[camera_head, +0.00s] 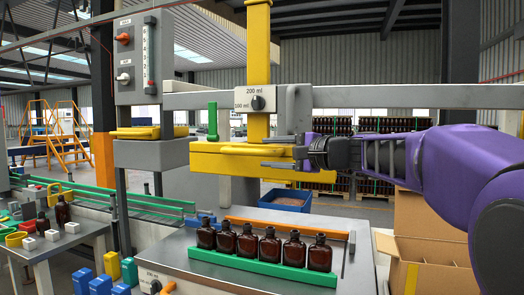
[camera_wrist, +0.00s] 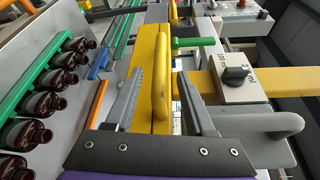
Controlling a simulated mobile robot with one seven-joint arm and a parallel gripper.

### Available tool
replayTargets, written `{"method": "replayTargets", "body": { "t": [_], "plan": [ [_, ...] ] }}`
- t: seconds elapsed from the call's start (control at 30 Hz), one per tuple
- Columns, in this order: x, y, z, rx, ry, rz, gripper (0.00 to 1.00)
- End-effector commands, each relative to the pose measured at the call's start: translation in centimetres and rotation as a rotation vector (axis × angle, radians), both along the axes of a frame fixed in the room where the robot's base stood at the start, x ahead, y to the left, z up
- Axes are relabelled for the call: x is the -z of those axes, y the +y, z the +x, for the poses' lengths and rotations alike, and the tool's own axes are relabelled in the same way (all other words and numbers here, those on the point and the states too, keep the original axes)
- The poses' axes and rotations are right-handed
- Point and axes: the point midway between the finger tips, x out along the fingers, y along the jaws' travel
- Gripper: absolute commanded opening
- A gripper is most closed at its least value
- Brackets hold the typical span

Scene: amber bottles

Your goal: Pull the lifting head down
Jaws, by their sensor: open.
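The lifting head is a yellow block (camera_head: 212,160) on a yellow vertical column (camera_head: 258,45), raised above a row of amber bottles. A yellow bar handle (camera_head: 240,149) runs along its front; the handle also shows in the wrist view (camera_wrist: 161,85). My gripper (camera_head: 265,151) comes in from the right at the handle's height. In the wrist view my gripper (camera_wrist: 159,76) is open, with one finger on each side of the handle. A gap shows on both sides there; the fingers are not closed on it.
Several amber bottles (camera_head: 270,248) stand in a green holder (camera_head: 262,265) on the table below, with an orange rail (camera_head: 285,229) behind. A dial plate (camera_head: 257,98) and a green lever (camera_head: 213,120) are above the head. An open cardboard box (camera_head: 430,265) stands at right.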

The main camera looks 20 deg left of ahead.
Motion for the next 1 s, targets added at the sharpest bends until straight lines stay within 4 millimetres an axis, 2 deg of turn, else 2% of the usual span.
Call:
{"method": "replayTargets", "body": {
  "t": [0.1,0.3,0.5,0.77,0.8,1.0],
  "plan": [
    [0.2,2.5,1.2,-0.003,0.001,-0.001,0.55],
    [0.4,5.3,2.6,-0.002,0.0,0.0,0.55],
    [0.5,6.5,3.3,0.0,-0.001,0.0,0.55],
    [0.6,6.7,3.4,0.0,0.0,0.0,0.55],
    [0.6,6.7,3.4,0.0,0.0,0.0,0.53],
    [0.6,6.7,3.3,0.0,0.0,0.0,0.17]
  ]
}}
